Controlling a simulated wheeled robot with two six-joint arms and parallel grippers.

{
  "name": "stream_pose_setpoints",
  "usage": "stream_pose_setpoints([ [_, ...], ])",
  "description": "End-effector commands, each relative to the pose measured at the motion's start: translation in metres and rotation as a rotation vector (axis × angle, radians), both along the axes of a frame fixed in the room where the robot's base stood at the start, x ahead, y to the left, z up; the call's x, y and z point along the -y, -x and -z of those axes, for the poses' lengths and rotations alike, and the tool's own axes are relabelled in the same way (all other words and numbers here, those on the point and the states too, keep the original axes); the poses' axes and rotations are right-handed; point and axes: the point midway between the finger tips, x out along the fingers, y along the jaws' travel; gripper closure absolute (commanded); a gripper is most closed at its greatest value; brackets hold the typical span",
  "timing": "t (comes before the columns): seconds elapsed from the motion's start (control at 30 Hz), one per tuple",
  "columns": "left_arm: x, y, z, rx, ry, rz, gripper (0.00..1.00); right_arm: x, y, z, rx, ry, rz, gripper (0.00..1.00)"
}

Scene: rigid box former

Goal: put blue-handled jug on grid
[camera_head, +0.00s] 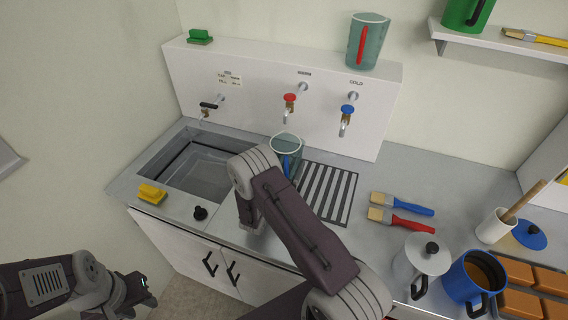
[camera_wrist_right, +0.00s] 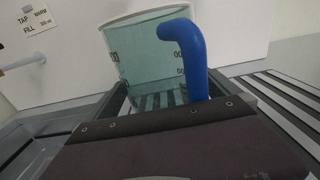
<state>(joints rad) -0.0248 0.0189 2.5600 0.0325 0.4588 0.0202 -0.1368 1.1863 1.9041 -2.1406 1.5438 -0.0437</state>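The clear teal jug with a blue handle (camera_head: 286,144) stands upright between the sink and the striped grid (camera_head: 328,193), partly hidden by my right arm. In the right wrist view the jug (camera_wrist_right: 145,62) is close ahead, its blue handle (camera_wrist_right: 190,55) towards me. My right gripper (camera_wrist_right: 168,98) has its fingers spread, with the handle and lower jug between or just beyond them; contact is unclear. The right gripper's fingers are hidden in the head view. My left gripper (camera_head: 146,290) is low at the left, away from the jug; its opening is unclear.
The sink (camera_head: 200,165) is left of the jug, with a yellow sponge (camera_head: 152,193) on its front edge. Taps stick out behind. The grid's visible part is bare.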

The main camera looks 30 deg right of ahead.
Motion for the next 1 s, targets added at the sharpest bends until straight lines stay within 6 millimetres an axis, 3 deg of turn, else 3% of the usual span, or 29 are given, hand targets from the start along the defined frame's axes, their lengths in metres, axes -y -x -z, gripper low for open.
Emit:
stream_pose_setpoints([
  [0.23,0.000,0.000,-0.001,0.000,0.000,0.000,0.64,-0.007,0.005,-0.002,0.000,0.000,-0.002,0.00],
  [0.73,0.000,0.000,0.013,0.000,0.000,0.000,0.64,-0.083,0.069,-0.002,0.000,0.000,-0.005,0.00],
  [1.0,0.000,0.000,0.014,0.000,0.000,0.000,0.64,-0.092,0.078,-0.003,0.001,-0.001,0.000,0.00],
])
